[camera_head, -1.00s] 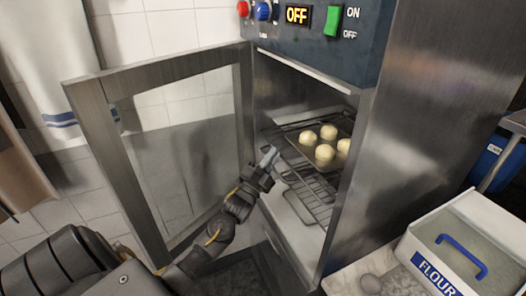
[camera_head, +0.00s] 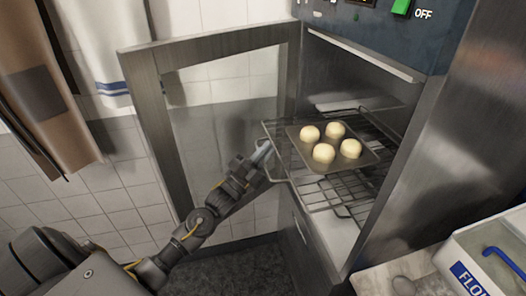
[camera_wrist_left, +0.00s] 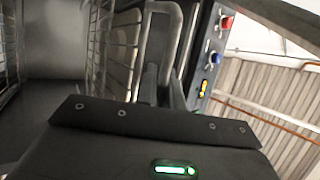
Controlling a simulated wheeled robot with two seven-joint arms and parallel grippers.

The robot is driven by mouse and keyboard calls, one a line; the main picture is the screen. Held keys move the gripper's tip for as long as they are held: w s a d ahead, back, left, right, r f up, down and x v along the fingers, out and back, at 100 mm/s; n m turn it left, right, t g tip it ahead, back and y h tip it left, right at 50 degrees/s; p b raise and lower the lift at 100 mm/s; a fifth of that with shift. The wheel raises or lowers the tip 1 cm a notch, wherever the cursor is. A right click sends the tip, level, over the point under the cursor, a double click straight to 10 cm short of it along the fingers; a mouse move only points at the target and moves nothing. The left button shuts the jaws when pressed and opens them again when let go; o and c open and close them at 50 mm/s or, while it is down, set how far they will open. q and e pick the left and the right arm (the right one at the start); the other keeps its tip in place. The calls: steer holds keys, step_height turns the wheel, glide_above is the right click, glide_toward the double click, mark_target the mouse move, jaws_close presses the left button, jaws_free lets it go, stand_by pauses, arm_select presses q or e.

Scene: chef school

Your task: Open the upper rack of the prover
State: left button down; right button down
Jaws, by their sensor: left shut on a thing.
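The prover (camera_head: 430,120) stands with its glass door (camera_head: 150,120) swung wide open to the left. The upper rack (camera_head: 274,137) is a wire shelf drawn partly out of the cavity, carrying a dark tray (camera_head: 311,160) with several pale dough balls (camera_head: 324,153). My left gripper (camera_head: 262,154) is shut on the rack's front left edge; its fingertips are small and partly hidden there. In the left wrist view, wire racks (camera_wrist_left: 122,50) stand sideways beyond my dark gripper body. My right gripper is not in view.
A lower wire rack (camera_head: 345,190) sits beneath, inside the prover. The open door stands close behind my left arm. A white flour bin (camera_head: 480,250) is at the lower right. A towel (camera_head: 95,50) and apron (camera_head: 40,90) hang at the left.

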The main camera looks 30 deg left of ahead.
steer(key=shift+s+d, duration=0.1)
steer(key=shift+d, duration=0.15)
arm_select(q)
steer(key=c, duration=1.8)
jaws_free()
steer(key=shift+a, duration=0.1)
